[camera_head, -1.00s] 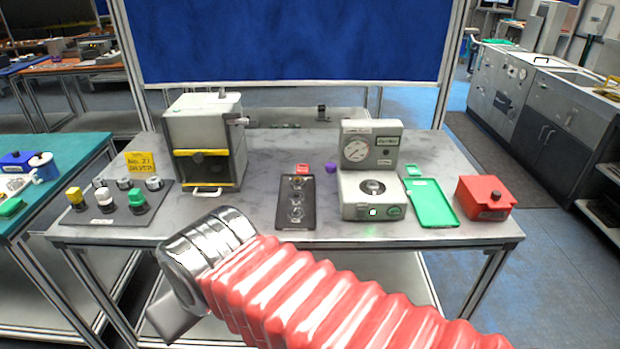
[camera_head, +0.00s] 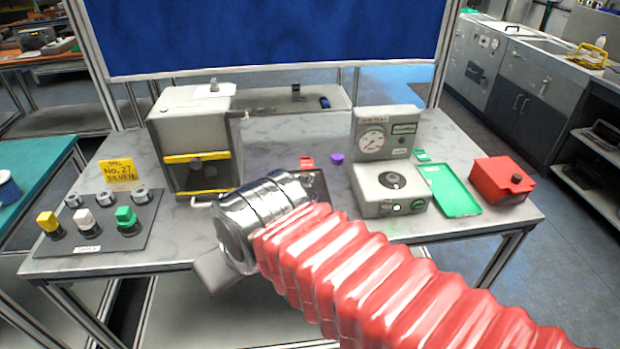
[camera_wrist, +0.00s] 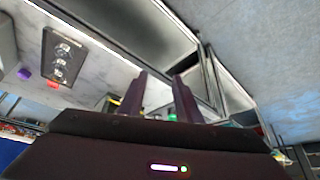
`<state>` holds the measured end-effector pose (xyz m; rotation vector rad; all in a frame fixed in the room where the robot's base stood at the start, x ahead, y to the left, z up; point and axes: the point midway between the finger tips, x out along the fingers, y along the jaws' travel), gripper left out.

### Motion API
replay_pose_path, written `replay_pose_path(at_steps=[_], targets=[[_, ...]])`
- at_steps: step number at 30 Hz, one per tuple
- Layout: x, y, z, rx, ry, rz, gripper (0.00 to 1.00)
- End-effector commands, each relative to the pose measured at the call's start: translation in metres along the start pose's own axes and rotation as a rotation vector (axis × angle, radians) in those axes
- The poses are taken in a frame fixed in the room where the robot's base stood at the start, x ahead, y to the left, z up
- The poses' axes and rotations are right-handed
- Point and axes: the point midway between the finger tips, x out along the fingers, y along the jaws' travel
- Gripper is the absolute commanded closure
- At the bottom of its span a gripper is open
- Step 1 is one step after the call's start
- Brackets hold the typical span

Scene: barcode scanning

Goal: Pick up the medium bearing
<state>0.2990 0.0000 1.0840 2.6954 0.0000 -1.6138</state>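A dark tray (camera_wrist: 49,49) with silver ring-shaped parts, which look like bearings (camera_wrist: 60,67), shows at the upper left of the wrist view. I cannot tell for sure which is the medium bearing. In the head view my arm covers most of this tray; only a dark edge (camera_head: 321,184) shows beyond the silver wrist joint. My gripper (camera_wrist: 160,77) has its two dark fingers apart with nothing between them. It is away from the tray and points off past the table's edge.
A dark mat (camera_head: 98,240) with coloured plugs and silver rings lies at left. Behind stands a grey box machine (camera_head: 196,130) with yellow bars. A gauge device (camera_head: 385,147), green tray (camera_head: 449,191) and red box (camera_head: 499,182) stand right. A purple piece (camera_head: 337,159) lies near the gauge.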

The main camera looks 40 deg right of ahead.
Motion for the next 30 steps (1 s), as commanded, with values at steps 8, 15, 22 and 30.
replay_pose_path(at_steps=[8,15,22,30], targets=[[0.0,0.0,0.0,0.0,0.0,0.0,0.67],[0.0,0.011,-0.012,0.118,-0.01,0.003,0.5],[0.005,0.04,-0.051,0.542,-0.035,0.022,0.38],[0.02,0.096,-0.102,1.164,-0.052,0.053,0.38]])
